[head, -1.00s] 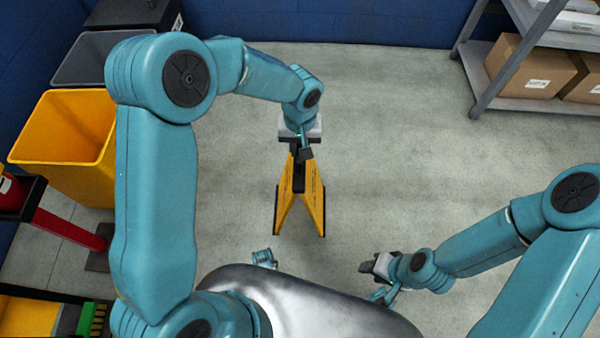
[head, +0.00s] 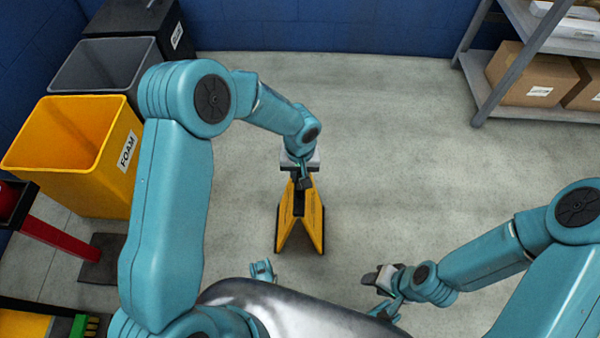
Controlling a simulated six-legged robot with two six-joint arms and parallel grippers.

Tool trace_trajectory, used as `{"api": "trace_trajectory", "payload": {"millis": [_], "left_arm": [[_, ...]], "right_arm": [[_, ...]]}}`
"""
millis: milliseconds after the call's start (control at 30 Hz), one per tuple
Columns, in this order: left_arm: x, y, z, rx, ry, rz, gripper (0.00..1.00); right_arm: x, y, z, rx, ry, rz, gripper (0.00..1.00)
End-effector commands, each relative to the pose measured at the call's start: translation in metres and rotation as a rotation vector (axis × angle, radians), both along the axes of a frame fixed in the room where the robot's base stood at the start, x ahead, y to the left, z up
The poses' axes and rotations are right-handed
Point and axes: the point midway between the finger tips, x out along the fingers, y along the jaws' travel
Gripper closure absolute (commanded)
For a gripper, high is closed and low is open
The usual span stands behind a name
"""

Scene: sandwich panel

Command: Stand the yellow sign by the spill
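The yellow sign (head: 314,222) is a folding A-shaped board with dark feet, seen in front of me at the middle of the head view. Its two panels are spread apart at the bottom. My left gripper (head: 302,186) is at the top of the sign, with its fingers around the upper edge, and looks shut on it. I cannot tell whether the sign's feet touch the floor. My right gripper (head: 370,279) is low at the right of my body, away from the sign, with its fingers too small to read. No spill is clearly visible.
A yellow bin marked FOAM (head: 75,150), a grey bin (head: 100,68) and a black bin (head: 160,25) line the left side. A shelf with cardboard boxes (head: 530,75) is at the far right. The middle floor (head: 400,150) is clear.

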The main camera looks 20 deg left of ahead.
Motion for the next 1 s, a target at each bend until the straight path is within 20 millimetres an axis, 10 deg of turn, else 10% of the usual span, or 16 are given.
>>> {"api": "trace_trajectory", "payload": {"millis": [33,133,533,1000], "left_arm": [[0.001,0.000,-0.002,0.000,-0.002,0.000,1.00],[0.000,0.000,-0.002,0.000,0.000,0.000,0.53],[0.000,0.000,0.009,0.000,-0.001,0.000,0.53],[0.000,0.000,0.107,0.000,-0.002,0.000,0.53]], "right_arm": [[0.000,0.000,-0.003,0.000,-0.001,-0.001,0.57],[0.000,0.000,-0.002,0.000,-0.001,-0.001,0.57],[-0.001,0.001,0.005,0.000,0.001,0.003,0.57],[-0.004,0.004,0.038,0.002,0.007,0.016,0.57]]}}
